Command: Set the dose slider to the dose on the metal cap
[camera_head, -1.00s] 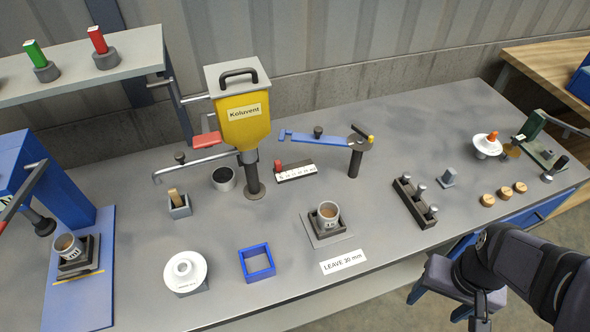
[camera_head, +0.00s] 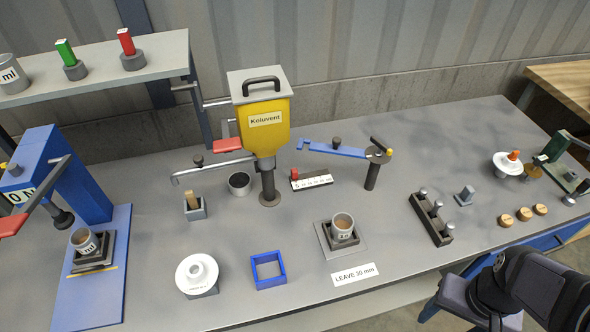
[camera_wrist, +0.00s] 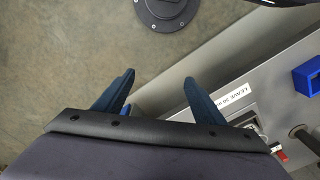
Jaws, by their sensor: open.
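A small white scale (camera_head: 313,182) with a red slider knob (camera_head: 295,173) lies behind the middle of the bench, right of the yellow Koluvent hopper (camera_head: 263,120). The knob is at the scale's left end; its marks are too small to read. A white insulator disc (camera_head: 185,278) sits on a grey base at the front left, with tiny unreadable lettering. I cannot tell which part is the metal cap with the dose. My gripper shows in the wrist view (camera_wrist: 160,78), fingers apart and empty, over the floor in front of the bench, far from the slider.
A blue swing arm (camera_head: 335,149) stands right of the hopper. A labelled cup (camera_head: 343,230), a blue square frame (camera_head: 268,270) and a "LEAVE 30 mm" label (camera_head: 355,274) are at the front. A dark rack (camera_head: 431,220) with metal pins is farther right.

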